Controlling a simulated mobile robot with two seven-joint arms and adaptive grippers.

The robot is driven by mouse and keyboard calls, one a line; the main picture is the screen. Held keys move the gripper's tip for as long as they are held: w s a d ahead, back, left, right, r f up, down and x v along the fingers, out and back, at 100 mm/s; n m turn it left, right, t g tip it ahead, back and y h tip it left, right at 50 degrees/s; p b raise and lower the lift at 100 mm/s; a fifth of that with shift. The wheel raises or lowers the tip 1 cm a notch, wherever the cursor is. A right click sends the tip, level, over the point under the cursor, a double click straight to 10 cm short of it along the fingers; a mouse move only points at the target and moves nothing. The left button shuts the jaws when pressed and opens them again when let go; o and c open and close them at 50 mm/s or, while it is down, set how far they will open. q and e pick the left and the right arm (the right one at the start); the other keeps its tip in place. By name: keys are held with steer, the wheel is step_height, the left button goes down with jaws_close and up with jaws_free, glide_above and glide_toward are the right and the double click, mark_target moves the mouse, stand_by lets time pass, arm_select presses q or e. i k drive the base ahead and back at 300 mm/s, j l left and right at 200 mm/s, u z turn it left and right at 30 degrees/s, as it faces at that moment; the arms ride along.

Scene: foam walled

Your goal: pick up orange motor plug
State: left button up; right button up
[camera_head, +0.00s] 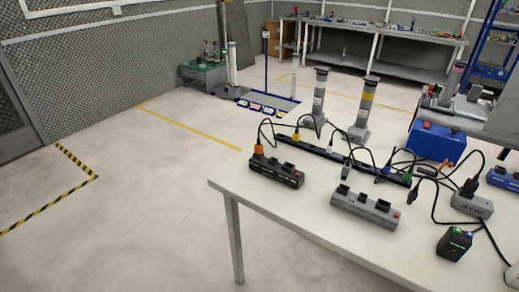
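An orange plug (258,150) stands upright at the left end of a short black power strip (288,178), near the left corner of the white table (250,196). It appears to be plugged into the strip. A black cable (262,130) rises from its top and arches to the right. Neither of my grippers is in view.
A long black strip (310,154) with a yellow plug (296,136) lies behind. A grey strip (365,208), grey box (472,204), black-green box (454,244), blue case (436,142) and tangled cables crowd the right. The table's front-left area is clear.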

mark_target(258, 147)
steer(key=i+j+z, duration=0.45)
steer(key=j, duration=0.3)
steer(key=i+j+z, duration=0.25)
steer(key=j, duration=0.2)
